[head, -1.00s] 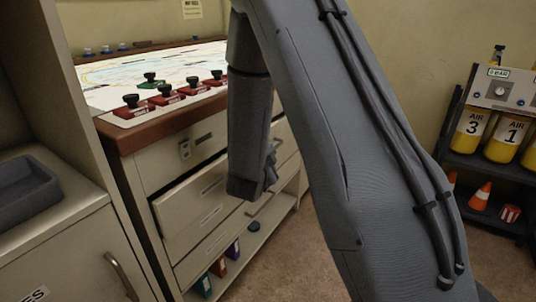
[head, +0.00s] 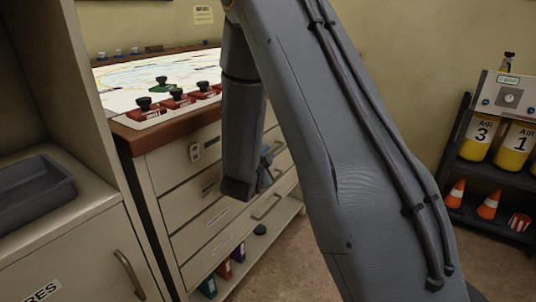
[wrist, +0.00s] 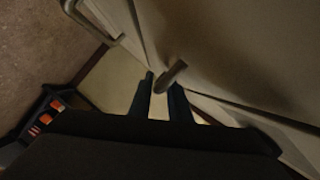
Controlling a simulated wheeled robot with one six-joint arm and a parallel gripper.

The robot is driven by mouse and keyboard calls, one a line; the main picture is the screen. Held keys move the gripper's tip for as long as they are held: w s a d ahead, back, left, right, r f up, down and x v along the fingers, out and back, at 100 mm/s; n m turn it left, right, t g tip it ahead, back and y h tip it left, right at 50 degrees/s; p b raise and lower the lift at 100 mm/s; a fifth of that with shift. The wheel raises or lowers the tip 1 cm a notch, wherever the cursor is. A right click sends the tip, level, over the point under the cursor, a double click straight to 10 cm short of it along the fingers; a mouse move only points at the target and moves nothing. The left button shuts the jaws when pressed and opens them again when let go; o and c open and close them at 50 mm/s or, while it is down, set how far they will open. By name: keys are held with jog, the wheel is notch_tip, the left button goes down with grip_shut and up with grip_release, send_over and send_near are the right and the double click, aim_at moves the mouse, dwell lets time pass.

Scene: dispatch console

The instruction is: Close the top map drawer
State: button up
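The map cabinet (head: 180,167) stands at left centre in the head view, with several cream drawer fronts. The upper drawer front (head: 188,201) under the top panel looks flush or nearly flush; a small remaining gap cannot be ruled out. Its right part is hidden behind my arm. My gripper (head: 265,168) is at the cabinet's front, partly hidden by my own wrist. In the wrist view my gripper (wrist: 164,98) has two dark fingers apart, with a pale gap between them. A grey bar handle (wrist: 171,77) is at the fingertips; contact cannot be told.
A lower drawer handle (head: 267,207) is below my gripper. Red and green stamps stand on the lit map top (head: 130,85). A cupboard with a grey tray (head: 35,192) is close at left. A rack of yellow air cylinders (head: 478,140) and cones stands at right.

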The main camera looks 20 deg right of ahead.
jog(key=p+v, duration=0.1)
jog(key=v, duration=0.5)
jog(key=shift+s, duration=0.2)
